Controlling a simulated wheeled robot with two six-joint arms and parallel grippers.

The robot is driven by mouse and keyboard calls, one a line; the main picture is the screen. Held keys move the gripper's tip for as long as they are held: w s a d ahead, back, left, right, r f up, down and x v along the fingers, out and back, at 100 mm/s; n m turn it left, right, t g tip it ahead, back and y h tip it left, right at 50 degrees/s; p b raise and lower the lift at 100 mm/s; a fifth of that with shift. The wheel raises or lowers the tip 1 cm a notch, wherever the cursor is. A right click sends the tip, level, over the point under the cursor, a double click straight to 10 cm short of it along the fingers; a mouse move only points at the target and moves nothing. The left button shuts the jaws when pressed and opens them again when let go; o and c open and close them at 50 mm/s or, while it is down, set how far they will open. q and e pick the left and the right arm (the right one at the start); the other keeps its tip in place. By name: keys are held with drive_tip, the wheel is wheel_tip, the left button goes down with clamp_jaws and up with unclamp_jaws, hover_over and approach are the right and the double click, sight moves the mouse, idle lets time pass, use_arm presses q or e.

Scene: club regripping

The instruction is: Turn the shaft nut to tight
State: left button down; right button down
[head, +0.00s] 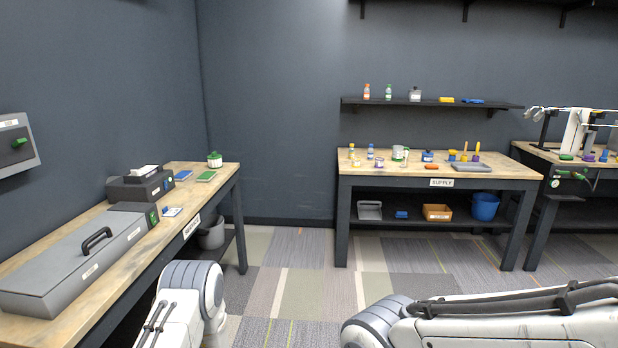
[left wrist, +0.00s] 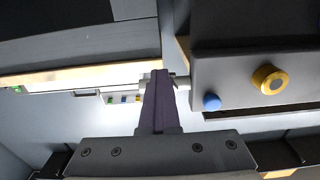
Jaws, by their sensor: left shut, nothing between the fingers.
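I cannot pick out a shaft nut for certain in either view. In the left wrist view, my left gripper (left wrist: 157,82) is shut and empty, its dark fingers together. In the head view only my arm links show. My right gripper is not in view.
The supply bench (head: 430,172) holds bottles and tools, with a shelf (head: 430,103) above. A left bench (head: 90,222) carries a long grey case (head: 75,262). At far right a bench (head: 545,152) holds a white rack with clubs (head: 577,130). Carpet between benches is clear.

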use_arm(q)
drive_tip(key=shift+s, duration=0.6)
drive_tip(key=shift+f, duration=0.1)
drive_tip(key=d, duration=0.6)
drive_tip(key=shift+s+f, duration=0.3)
drive_tip(key=shift+s, duration=0.05)
